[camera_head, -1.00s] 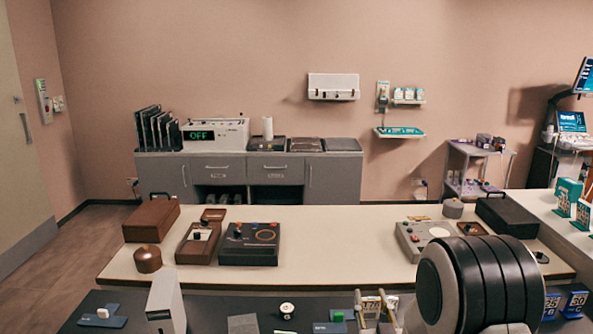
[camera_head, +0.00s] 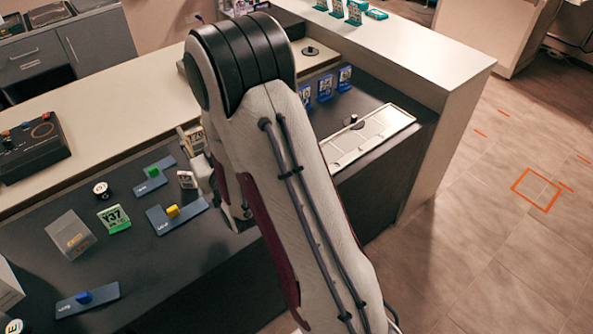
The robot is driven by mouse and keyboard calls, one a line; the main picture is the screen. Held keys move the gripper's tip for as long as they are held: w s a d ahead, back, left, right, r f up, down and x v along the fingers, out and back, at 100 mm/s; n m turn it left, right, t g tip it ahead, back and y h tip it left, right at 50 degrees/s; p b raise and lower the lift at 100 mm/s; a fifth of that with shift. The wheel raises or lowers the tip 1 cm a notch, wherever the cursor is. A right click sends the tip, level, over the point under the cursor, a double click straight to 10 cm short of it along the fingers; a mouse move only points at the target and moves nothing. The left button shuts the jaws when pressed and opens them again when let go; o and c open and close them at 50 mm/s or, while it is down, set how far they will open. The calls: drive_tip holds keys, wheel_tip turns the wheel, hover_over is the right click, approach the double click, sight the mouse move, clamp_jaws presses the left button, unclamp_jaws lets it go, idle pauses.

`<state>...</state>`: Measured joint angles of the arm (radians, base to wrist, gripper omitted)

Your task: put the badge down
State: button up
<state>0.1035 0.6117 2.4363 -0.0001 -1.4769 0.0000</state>
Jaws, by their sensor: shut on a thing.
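My gripper (camera_head: 203,179) is only partly in view at the left of my arm, over the dark lower counter. My own arm hides much of it. It is shut on a small pale card, which looks like the badge (camera_head: 187,180). The badge's face is too small to read. I cannot tell whether it touches the counter. Just left of it are a blue plate with a yellow block (camera_head: 173,211) and a blue plate with a green block (camera_head: 153,171).
A green Y37 tag (camera_head: 114,218), a grey box (camera_head: 70,235) and a round black-and-white piece (camera_head: 101,189) stand further left. A long pale tray (camera_head: 372,137) lies right of my arm, with blue cards (camera_head: 325,86) behind it.

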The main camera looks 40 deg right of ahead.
drive_tip(key=s+d+f+m+h, duration=0.1)
drive_tip(key=s+d+f, duration=0.15)
drive_tip(key=d, duration=0.65)
drive_tip(key=s+d+f+h, duration=0.15)
drive_tip(key=s+d, duration=0.25)
drive_tip(key=d, duration=0.6)
drive_tip(key=s+d+f+m+h, duration=0.1)
drive_tip(key=s+d+f, duration=0.25)
drive_tip(key=d, duration=0.55)
drive_tip(key=a+n+y, duration=0.1)
drive_tip(key=a+y, duration=0.1)
drive_tip(key=a+r+n+y, duration=0.1)
drive_tip(key=a+y, duration=0.1)
drive_tip(key=shift+s+n+y, duration=0.15)
drive_tip(key=shift+n+y, duration=0.2)
drive_tip(key=shift+n, duration=0.05)
drive_tip(key=shift+f, duration=0.15)
drive_tip(key=shift+f, duration=2.85)
drive_tip(key=shift+f, duration=0.1)
drive_tip(key=shift+f, duration=1.8)
drive_tip(key=shift+f, duration=0.15)
